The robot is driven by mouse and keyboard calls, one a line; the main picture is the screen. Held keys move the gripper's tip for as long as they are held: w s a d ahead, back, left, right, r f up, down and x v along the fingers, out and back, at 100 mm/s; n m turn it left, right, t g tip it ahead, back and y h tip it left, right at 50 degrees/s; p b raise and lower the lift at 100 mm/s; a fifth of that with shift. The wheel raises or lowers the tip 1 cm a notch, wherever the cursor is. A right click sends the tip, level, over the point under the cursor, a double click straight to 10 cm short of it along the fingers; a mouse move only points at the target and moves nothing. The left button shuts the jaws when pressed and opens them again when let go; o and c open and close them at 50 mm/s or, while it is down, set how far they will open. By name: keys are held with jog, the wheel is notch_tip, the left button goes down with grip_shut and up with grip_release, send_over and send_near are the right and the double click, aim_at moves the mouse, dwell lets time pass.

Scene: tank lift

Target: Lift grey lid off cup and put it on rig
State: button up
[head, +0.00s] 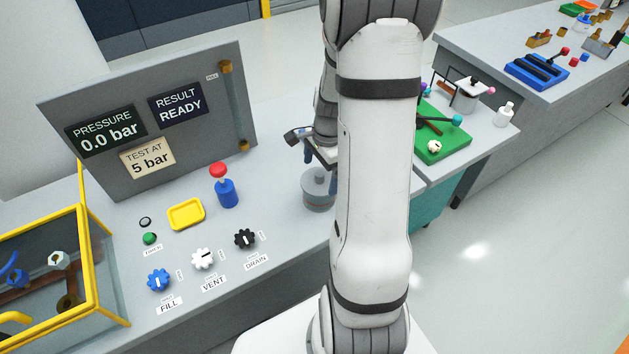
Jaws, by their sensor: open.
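A grey cup (318,203) stands on the grey bench near its front edge, left of my arm. Its grey lid (318,182) sits on top, with a small raised part in the middle. My gripper (320,163) is open just above the lid, pointing down. My arm hides its right side, so I cannot tell whether the fingers touch the lid. Nothing shows held. A grey panel (190,150) reading 0.0 bar and READY stands behind the bench controls. No part is labelled as the rig, so I cannot tell which it is.
A blue bottle with a red top (227,190) and a yellow tray (186,213) stand left of the cup. Fill, vent and drain knobs (203,258) line the front. A yellow-framed box (100,270) is at left. A green board (447,140) lies right of my arm.

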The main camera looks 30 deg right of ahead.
notch_tip(320, 180, down, 2)
jog(key=shift+a, duration=0.15)
jog(key=c, duration=0.7)
